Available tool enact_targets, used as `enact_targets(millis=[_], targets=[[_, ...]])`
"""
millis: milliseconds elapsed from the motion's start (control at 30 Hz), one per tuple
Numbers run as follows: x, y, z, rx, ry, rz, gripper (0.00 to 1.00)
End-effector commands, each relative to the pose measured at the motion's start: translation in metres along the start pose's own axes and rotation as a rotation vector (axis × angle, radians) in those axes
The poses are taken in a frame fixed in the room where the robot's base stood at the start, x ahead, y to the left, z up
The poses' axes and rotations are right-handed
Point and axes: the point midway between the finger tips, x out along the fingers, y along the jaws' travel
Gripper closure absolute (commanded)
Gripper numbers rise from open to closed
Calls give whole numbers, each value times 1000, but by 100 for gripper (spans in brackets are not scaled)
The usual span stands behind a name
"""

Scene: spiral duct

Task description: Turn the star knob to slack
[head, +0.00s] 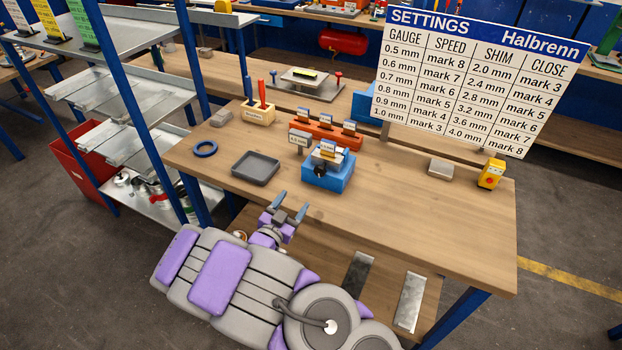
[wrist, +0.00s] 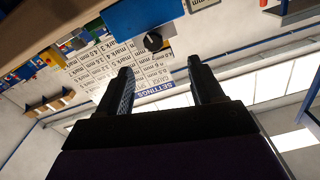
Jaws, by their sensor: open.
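The black star knob (head: 319,171) sits on the front of a blue block-shaped device (head: 338,182) on the wooden bench. In the wrist view, which is upside down, the knob (wrist: 153,41) shows on the blue body (wrist: 140,20), beyond and between my fingertips. Its pointer setting is too small to read. My gripper (head: 291,203) is open and empty, in front of the bench's near edge, apart from the knob and to its lower left. Both fingers also show apart in the wrist view (wrist: 159,68).
A grey tray (head: 255,168) and a blue ring (head: 205,149) lie left of the device. An orange rack (head: 326,134) with small tags stands behind it. A settings board (head: 475,80) rises at the back right. A yellow box with a red button (head: 490,175) stands at right.

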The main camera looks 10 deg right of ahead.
Motion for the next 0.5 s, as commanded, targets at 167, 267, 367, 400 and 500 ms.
enact_targets(millis=[167, 267, 367, 400, 500], targets=[[32, 9, -3, 8, 0, 5, 33], [46, 11, -4, 9, 0, 7, 33], [57, 8, -2, 4, 1, 6, 33], [61, 6, -2, 3, 2, 5, 33], [72, 3, 0, 1, 2, 4, 33]])
